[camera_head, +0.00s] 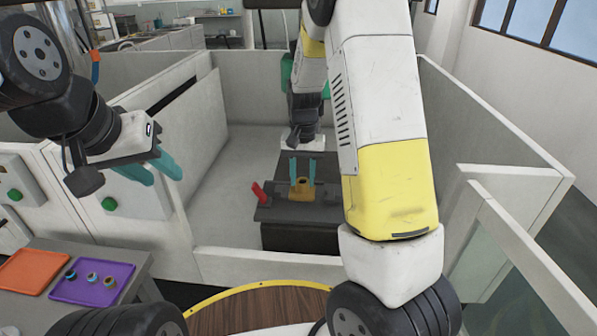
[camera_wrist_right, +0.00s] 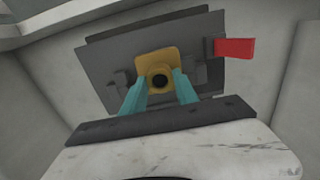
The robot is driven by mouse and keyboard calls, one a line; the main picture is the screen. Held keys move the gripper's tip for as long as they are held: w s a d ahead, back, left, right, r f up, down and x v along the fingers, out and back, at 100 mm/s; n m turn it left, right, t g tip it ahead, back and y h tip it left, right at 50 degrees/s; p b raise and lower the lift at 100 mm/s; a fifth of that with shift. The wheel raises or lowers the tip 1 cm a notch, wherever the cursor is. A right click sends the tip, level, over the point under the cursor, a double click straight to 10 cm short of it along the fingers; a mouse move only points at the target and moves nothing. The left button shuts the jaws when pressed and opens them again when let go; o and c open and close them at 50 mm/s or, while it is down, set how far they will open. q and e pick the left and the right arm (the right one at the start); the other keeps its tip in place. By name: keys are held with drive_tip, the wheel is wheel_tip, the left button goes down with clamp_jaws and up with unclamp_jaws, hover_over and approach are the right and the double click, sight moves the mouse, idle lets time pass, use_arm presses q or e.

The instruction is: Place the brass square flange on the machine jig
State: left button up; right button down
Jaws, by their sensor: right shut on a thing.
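The brass square flange (camera_head: 301,189) is a yellow-brown plate with a round neck and a dark central hole. In the right wrist view the flange (camera_wrist_right: 157,73) lies against the grey plate of the machine jig (camera_wrist_right: 99,62). In the head view it is at the jig's (camera_head: 328,210) middle, beside a red handle (camera_head: 259,193). My right gripper (camera_head: 302,178) reaches down over the jig, its teal fingers shut on the flange. Whether the flange sits fully flat on the jig, I cannot tell. My left gripper (camera_head: 165,171) is open and empty at the left, far from the jig.
Light walls (camera_head: 262,99) enclose the jig on several sides. The pale floor left of the jig is clear.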

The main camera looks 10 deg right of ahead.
sight(308, 183)
drive_tip(key=shift+w+d, duration=0.55)
drive_tip(key=shift+d, duration=0.1)
drive_tip(key=shift+w+d+f, duration=0.15)
drive_tip(key=shift+d+f, duration=0.05)
drive_tip(key=shift+f, duration=0.75)
drive_tip(key=shift+w+d+f, duration=0.1)
drive_tip(key=shift+d+f, duration=0.05)
drive_tip(key=shift+f, duration=0.75)
drive_tip(key=c, duration=0.9)
unclamp_jaws()
drive_tip(key=shift+f, duration=0.15)
drive_tip(key=shift+c, duration=0.2)
